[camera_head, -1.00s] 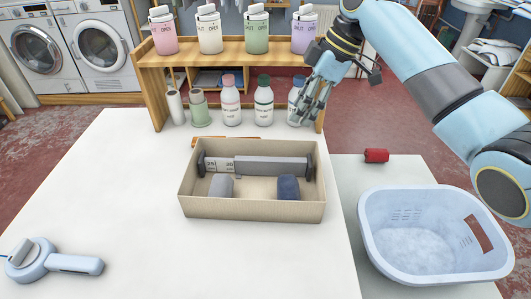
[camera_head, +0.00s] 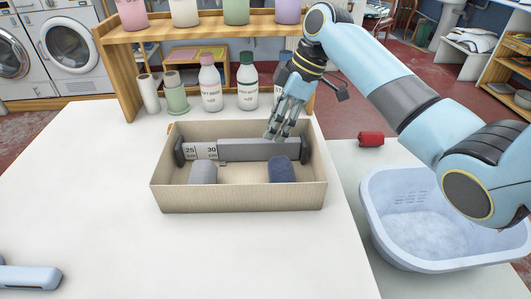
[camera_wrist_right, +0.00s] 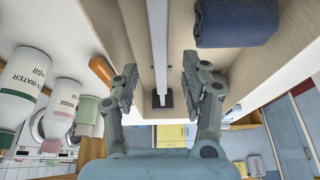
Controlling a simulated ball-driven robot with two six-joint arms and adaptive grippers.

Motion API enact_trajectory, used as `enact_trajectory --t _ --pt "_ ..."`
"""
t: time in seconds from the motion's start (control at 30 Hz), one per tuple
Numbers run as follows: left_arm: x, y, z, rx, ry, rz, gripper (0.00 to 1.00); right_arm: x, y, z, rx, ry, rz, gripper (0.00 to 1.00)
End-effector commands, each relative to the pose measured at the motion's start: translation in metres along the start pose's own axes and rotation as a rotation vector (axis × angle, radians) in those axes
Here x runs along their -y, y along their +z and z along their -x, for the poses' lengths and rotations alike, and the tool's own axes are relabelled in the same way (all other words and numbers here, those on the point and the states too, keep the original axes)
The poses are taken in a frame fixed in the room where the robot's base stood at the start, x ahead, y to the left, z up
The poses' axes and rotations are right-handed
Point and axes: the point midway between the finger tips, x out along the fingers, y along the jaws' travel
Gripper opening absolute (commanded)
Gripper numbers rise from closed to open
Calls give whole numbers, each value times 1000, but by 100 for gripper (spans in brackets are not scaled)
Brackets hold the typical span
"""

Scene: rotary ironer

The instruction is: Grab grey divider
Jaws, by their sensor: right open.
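The grey divider (camera_head: 250,149) is a long bar with dark end plates and a scale at its left part. It lies across the inside of the beige box (camera_head: 238,198), towards the back. My right gripper (camera_head: 274,133) is open and comes down over the right half of the divider. In the right wrist view, the divider (camera_wrist_right: 158,40) runs between the two open fingers (camera_wrist_right: 157,82) with gaps on both sides. Contact does not show. My left gripper is not in view.
In the box's front part lie a grey roll (camera_head: 203,173) and a navy roll (camera_head: 280,170). Bottles (camera_head: 247,85) stand behind under a wooden shelf (camera_head: 110,60). A light blue basket (camera_head: 380,235) and a red roll (camera_head: 371,138) are at right.

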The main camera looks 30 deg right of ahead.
Motion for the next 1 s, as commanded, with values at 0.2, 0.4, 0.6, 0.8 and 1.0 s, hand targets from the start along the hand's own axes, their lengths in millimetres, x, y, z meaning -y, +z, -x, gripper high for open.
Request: enact_trajectory --t 0.2,0.4,0.6,0.8,1.0 --pt "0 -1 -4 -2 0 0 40 0 1 -23 1 -1 0 46" --pt "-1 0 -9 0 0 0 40 0 5 -52 0 -3 -1 46" --pt "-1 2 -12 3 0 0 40 0 5 -73 1 -1 0 46" --pt "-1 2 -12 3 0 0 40 0 5 -73 2 1 1 46" --pt "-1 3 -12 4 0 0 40 0 5 -73 2 0 1 24"
